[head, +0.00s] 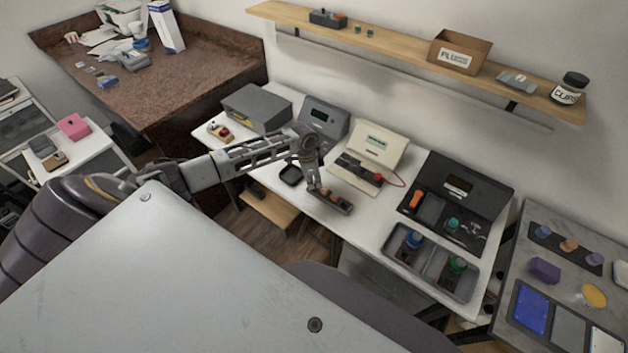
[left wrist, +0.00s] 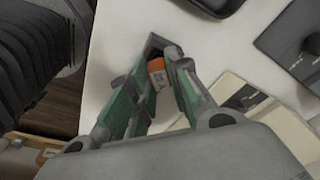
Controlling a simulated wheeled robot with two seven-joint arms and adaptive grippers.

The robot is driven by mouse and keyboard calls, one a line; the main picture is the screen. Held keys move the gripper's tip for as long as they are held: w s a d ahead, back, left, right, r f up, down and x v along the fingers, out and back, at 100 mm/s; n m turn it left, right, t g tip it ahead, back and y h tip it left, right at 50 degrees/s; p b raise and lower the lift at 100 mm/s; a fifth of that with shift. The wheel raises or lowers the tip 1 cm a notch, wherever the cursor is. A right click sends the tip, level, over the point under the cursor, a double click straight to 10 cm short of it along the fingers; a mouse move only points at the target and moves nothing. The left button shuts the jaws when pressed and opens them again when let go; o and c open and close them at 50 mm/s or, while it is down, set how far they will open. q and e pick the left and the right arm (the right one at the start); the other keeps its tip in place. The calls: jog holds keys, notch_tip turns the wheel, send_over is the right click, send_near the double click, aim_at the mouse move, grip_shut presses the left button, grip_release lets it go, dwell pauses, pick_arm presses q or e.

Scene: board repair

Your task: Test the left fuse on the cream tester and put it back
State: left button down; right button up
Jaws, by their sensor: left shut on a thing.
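The cream tester (head: 371,157) stands open on the white bench, with a dark strip on its base and a red lead at its right. Its cream edge also shows at the right of the left wrist view (left wrist: 266,108). A small dark holder (head: 343,208) with orange-brown fuses lies near the bench's front edge. My left gripper (head: 314,186) is at the holder's left end. In the left wrist view its green fingers (left wrist: 162,78) are shut on an orange fuse with a pale band (left wrist: 157,66). Whether the fuse is seated or lifted, I cannot tell. My right gripper is out of view.
A small black tray (head: 290,174) lies left of the holder. A grey device (head: 325,119) stands behind, and an open black case (head: 457,200) is right of the tester. A grey two-part tray (head: 430,262) holds bottles at the front right. Bare bench lies between holder and grey tray.

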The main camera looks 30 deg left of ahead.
pick_arm(q)
jog(key=shift+s+d+f, duration=0.1)
jog(key=shift+s+f, duration=0.2)
jog(key=shift+f, duration=0.1)
jog(key=c, duration=1.3)
grip_release()
jog(key=shift+o, duration=0.2)
jog(key=shift+w, duration=0.15)
jog(key=shift+w, duration=0.1)
jog(key=shift+o, duration=0.4)
jog(key=shift+r, duration=0.1)
jog(key=o, duration=0.4)
jog(key=shift+c, duration=0.2)
jog(key=shift+r+p, duration=1.65)
jog(key=shift+p, duration=0.3)
jog(key=shift+w+r, duration=0.1)
